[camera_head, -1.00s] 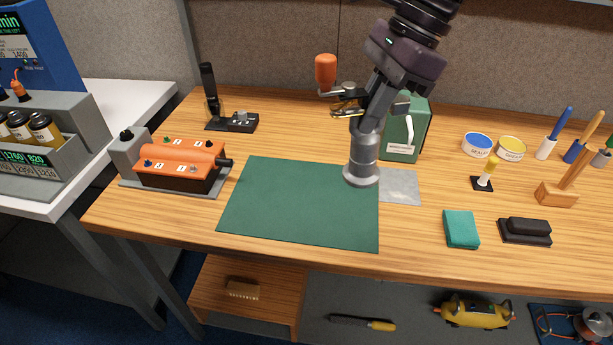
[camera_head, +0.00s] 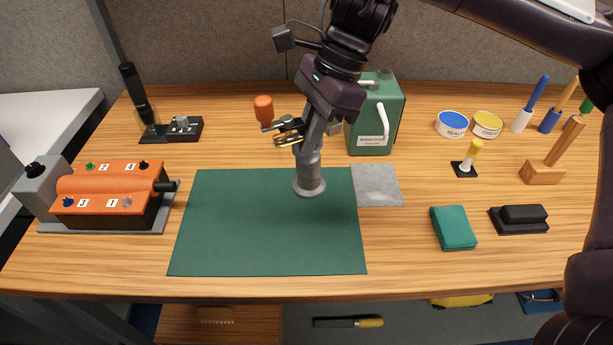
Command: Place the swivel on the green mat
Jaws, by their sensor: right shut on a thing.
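My right gripper (camera_head: 311,138) comes down from above and is shut on the swivel (camera_head: 309,172), a grey metal cylinder with a round flange at its foot. The swivel looks nearly upright and shows over the upper right part of the green mat (camera_head: 255,235). I cannot tell whether its flange touches the mat. An orange knob (camera_head: 263,108) with a metal and brass piece sticks out left beside the fingers; whether it belongs to the swivel is unclear. My left gripper is out of view.
An orange control box (camera_head: 110,190) stands left of the mat, with a black stand (camera_head: 185,130) behind. A green can (camera_head: 377,115) is close behind right, beside a grey plate (camera_head: 378,188). A teal pad (camera_head: 453,228) and black block (camera_head: 520,219) lie right. Most of the mat is bare.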

